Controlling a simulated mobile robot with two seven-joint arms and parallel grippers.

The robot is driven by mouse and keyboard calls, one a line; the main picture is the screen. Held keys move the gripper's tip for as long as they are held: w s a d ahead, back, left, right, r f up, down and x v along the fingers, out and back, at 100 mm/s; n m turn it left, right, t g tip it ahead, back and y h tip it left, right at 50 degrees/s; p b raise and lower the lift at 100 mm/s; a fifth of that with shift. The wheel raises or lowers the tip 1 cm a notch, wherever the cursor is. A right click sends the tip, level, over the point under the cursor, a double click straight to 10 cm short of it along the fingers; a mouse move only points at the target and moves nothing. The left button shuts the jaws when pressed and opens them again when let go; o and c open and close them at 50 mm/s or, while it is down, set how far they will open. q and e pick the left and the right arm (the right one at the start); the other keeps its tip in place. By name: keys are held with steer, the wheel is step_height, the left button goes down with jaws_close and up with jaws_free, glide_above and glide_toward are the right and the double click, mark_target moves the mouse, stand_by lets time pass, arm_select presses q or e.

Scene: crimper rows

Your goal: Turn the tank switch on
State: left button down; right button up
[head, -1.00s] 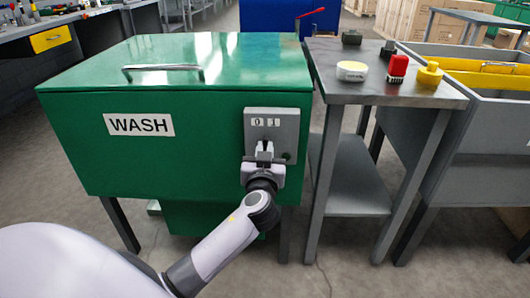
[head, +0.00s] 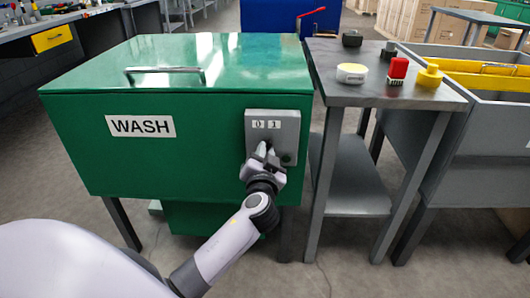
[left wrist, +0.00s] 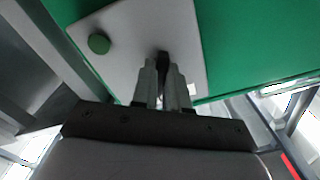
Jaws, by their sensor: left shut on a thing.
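The green wash tank (head: 210,120) stands at the left of the head view, with a WASH label on its front. A grey switch panel (head: 286,127) is on its front right, marked 0 and 1. The panel also shows in the left wrist view (left wrist: 130,40). My left gripper (head: 265,150) is at the panel, below the marks, tilted. In the left wrist view its fingers (left wrist: 163,78) are shut on the dark switch knob (left wrist: 163,58), which they mostly hide. The knob's exact pointing is unclear. My right gripper is not in view.
A small round green lamp or button (left wrist: 99,44) sits on the panel beside the gripper. A grey side table (head: 385,90) right of the tank holds a yellow-white round item (head: 351,74), a red block (head: 398,68) and other small items. A grey bin stands further right.

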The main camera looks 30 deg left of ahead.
arm_select(q)
steer(key=c, duration=1.1)
jaws_free()
steer(key=shift+c, duration=0.2)
steer(key=v, duration=0.7)
steer(key=shift+s, duration=0.1)
